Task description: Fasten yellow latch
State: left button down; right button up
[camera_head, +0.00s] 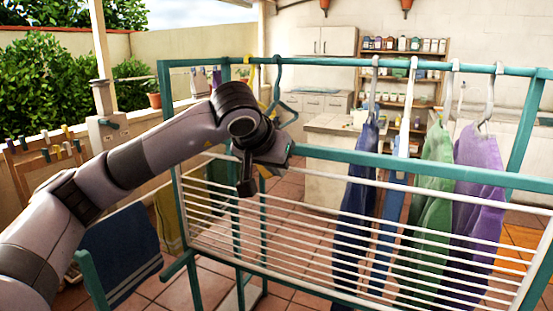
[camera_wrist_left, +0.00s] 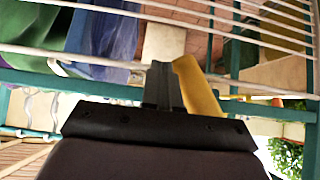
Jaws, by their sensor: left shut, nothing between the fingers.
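My left gripper (camera_head: 246,188) hangs at the end of my left arm, fingers pointing down by the near teal rail of the drying rack. In the left wrist view its dark fingers (camera_wrist_left: 163,86) are shut together with nothing between them. The yellow latch (camera_wrist_left: 198,90) stands tilted just beside the fingers, on their right in that view. It looks very close, but I cannot tell whether they touch. In the head view only a small yellow bit (camera_head: 265,172) shows by the gripper; my wrist hides the rest. My right gripper is not in view.
The teal drying rack (camera_head: 420,172) with white wires fills the middle. Blue (camera_head: 358,185), green (camera_head: 430,200) and purple (camera_head: 478,190) garments hang on its right. A yellow hanger (camera_head: 250,70) is on the far rail. A dark towel (camera_head: 120,255) hangs at lower left.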

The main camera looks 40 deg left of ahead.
pick_arm(q)
jog(key=shift+a+f+m+g+y+p, duration=0.2)
jog(key=shift+f+m+y+p, duration=0.1)
jog(key=shift+f+y, duration=0.25)
jog(key=shift+a+f+m+g+y+p, duration=0.15)
jog(key=shift+f+m+y, duration=0.2)
jog(key=shift+y, duration=0.4)
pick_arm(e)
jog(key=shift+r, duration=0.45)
pick_arm(q)
jog(key=shift+s+a+f+m+y, duration=0.1)
jog(key=shift+a+f+m+y, duration=0.2)
jog(key=shift+y, duration=0.3)
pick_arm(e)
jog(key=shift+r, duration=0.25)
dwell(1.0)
pick_arm(q)
jog(key=shift+d, duration=0.2)
dwell(0.4)
